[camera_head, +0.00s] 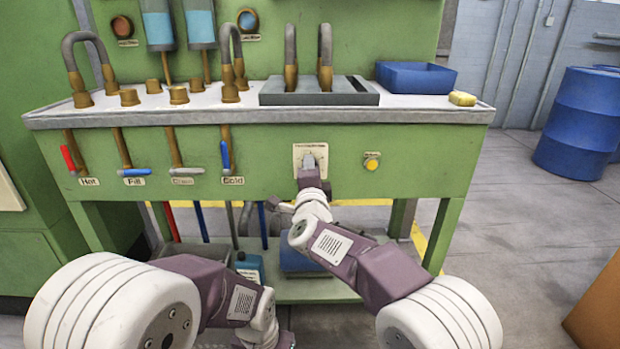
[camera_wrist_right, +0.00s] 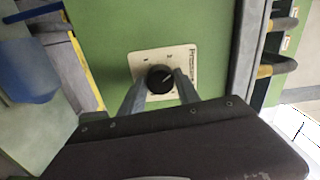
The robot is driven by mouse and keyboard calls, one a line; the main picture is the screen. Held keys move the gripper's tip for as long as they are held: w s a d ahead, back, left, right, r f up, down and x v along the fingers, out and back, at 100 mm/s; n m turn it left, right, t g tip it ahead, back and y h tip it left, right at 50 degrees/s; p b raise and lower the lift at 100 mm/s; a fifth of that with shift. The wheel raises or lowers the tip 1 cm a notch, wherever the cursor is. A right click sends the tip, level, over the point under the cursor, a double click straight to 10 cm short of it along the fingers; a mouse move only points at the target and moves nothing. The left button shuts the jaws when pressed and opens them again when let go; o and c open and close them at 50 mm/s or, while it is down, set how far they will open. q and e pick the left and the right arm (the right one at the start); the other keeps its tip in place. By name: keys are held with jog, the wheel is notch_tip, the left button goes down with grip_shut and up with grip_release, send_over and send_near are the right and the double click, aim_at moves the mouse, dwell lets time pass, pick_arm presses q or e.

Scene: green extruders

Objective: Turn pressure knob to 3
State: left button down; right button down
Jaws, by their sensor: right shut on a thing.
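The pressure knob (camera_wrist_right: 160,79) is a round black dial on a cream plate (camera_wrist_right: 140,58) with small marks. The plate also shows in the head view (camera_head: 299,152) on the green front panel. A light line on the knob points to the upper right in the wrist view; which number it meets is too small to tell. My right gripper (camera_head: 308,163) is at the plate, its two grey fingers (camera_wrist_right: 160,90) shut on the knob from both sides. In the head view it hides the knob. My left arm is low at the front; its fingers are out of view.
Levers labelled Hot, Fill and Cold (camera_head: 225,156) hang left of the plate. A yellow button (camera_head: 371,161) is to its right. Blue barrels (camera_head: 580,125) stand at right.

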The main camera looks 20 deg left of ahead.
jog(key=shift+m+b, duration=1.7)
jog(key=shift+m, duration=1.6)
jog(key=c, duration=0.9)
grip_release()
jog(key=v, duration=0.9)
jog(key=shift+p, duration=0.35)
